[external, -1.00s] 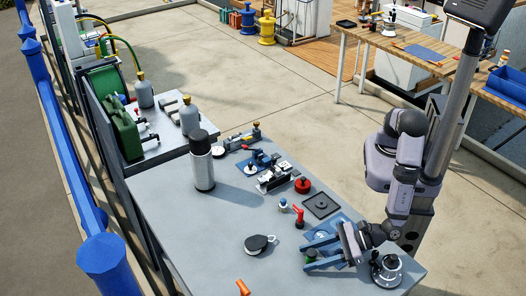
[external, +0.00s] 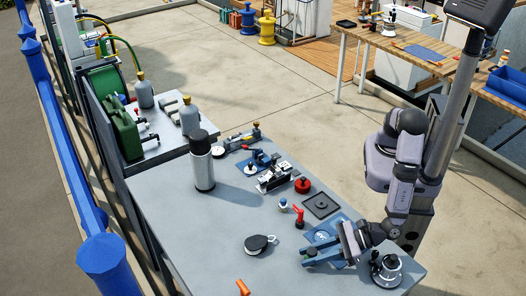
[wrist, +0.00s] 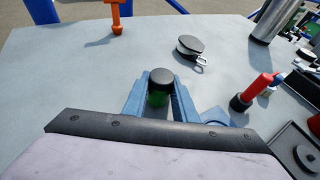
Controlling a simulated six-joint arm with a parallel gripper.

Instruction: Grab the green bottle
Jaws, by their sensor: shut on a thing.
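The green bottle (wrist: 158,99), with a black cap, stands between the two blue fingers of my gripper (wrist: 161,84) in the wrist view. The fingers press on it from both sides, and its lower part is hidden. In the external view my gripper (external: 313,252) is low over the near right part of the grey table, with its fingers close together. I cannot make out the bottle there.
A black round block with a shackle (external: 260,244) lies left of my gripper. A red-handled part (external: 299,216) stands behind it, near a dark square plate (external: 321,205). A round metal winch (external: 386,269) is to the right. A steel flask (external: 202,162) stands farther back.

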